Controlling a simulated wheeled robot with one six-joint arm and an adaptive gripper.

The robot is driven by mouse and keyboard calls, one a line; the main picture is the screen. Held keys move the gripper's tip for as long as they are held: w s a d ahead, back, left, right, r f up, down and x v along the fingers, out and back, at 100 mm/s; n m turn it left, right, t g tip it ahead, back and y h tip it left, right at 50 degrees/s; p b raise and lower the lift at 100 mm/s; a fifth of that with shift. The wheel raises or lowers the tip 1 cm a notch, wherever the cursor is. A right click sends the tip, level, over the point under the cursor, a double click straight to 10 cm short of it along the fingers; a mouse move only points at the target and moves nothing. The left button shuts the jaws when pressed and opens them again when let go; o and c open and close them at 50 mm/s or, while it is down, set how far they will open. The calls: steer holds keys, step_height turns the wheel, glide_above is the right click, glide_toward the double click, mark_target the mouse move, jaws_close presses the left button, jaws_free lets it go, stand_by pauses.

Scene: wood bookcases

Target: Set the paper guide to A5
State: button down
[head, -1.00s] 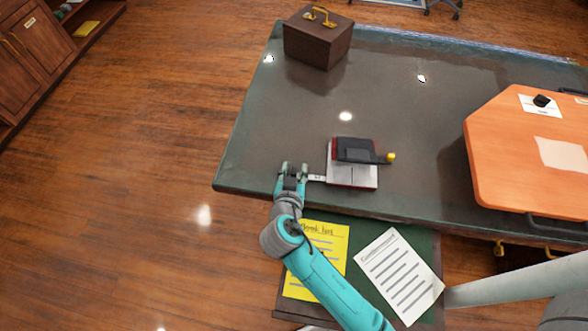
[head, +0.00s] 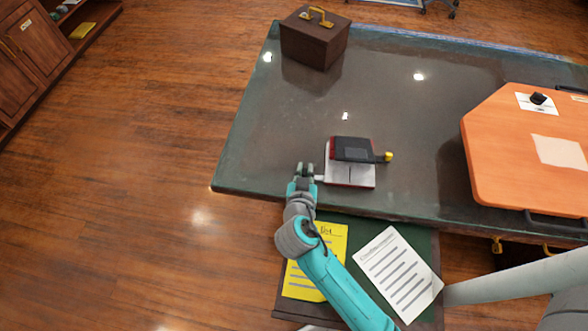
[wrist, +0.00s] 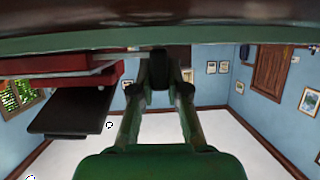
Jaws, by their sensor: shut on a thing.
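A hole punch (head: 350,174) with a pale base, a red and black top and a yellow knob stands near the desk's front edge. Its paper guide (head: 319,178) is a thin pale strip out of its left side; only a short piece shows, and no size marks can be read. My gripper (head: 305,169) is at the guide's outer end, left of the punch, and is shut on it. In the wrist view, which is upside down, the fingers (wrist: 158,85) close around a small dark end piece, with the red and black punch to their left.
The dark desk (head: 270,140) is clear left of and behind the punch. A brown box (head: 315,45) with a gold handle stands at the back. An orange board (head: 500,150) lies on the right. A yellow sheet (head: 325,275) and a white sheet (head: 400,275) lie below the desk edge.

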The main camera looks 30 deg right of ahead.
steer(key=shift+s+d, duration=0.4)
steer(key=shift+d, duration=0.15)
steer(key=c, duration=1.1)
jaws_free()
steer(key=shift+c, duration=0.2)
steer(key=v, duration=1.2)
steer(key=shift+r, duration=0.1)
